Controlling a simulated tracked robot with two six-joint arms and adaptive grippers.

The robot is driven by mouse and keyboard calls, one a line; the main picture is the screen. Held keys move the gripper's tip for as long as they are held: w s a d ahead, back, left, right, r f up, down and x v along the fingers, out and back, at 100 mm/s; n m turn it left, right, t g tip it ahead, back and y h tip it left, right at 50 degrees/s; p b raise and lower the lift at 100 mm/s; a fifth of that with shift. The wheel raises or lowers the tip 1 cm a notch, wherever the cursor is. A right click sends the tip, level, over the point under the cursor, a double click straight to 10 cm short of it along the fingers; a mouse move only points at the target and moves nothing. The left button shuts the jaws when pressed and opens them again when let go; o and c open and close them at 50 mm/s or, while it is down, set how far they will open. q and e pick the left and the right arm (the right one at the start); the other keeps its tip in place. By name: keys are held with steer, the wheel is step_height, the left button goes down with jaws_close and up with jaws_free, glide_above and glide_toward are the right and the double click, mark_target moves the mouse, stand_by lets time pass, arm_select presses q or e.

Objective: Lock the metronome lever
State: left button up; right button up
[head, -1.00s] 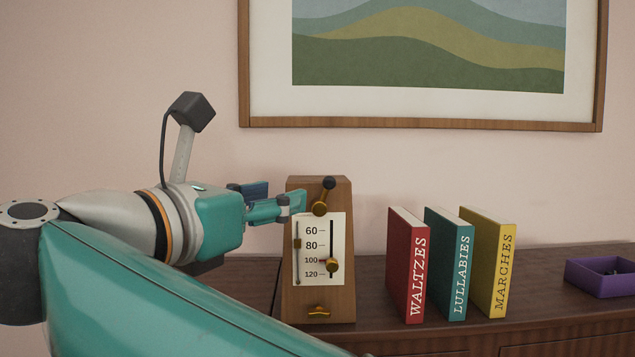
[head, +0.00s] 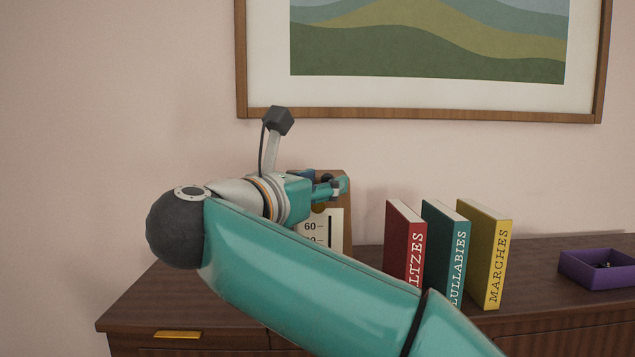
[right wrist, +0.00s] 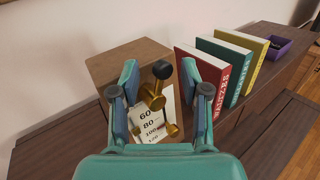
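The wooden metronome (head: 347,232) stands on the cabinet, with its front partly hidden by my right arm in the head view. The lever (right wrist: 153,100) has a brass base and a black knob (right wrist: 162,69). My right gripper (head: 338,187) is at the upper front of the metronome. In the right wrist view the right gripper (right wrist: 166,85) is open, its fingers on either side of the lever knob with gaps. My left gripper is not in view.
Red (head: 403,245), teal (head: 446,250) and yellow (head: 487,250) books stand to the right of the metronome. A purple tray (head: 590,275) lies farther right on the wooden cabinet (head: 150,300). The cabinet top's left part is clear. A framed picture hangs above.

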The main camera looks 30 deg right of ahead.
jaws_close()
steer(key=shift+a, duration=0.1)
steer(key=shift+w+a+f+n+t+h+b, duration=0.15)
steer(key=shift+a+n+t+h+b, duration=0.4)
steer(key=shift+n+b, duration=1)
steer(key=shift+w+a+f+n+t+h+b, duration=0.15)
steer(key=shift+w+n+t+h+b, duration=0.15)
steer(key=shift+n+t+b, duration=0.9)
steer(key=shift+w+a+f+n+t+h+b, duration=0.1)
steer(key=shift+w+a+n+t+h+b, duration=0.2)
steer(key=shift+n+b, duration=1.55)
steer(key=shift+s+m+b, duration=0.1)
steer(key=shift+m+b, duration=0.2)
steer(key=shift+a, duration=0.1)
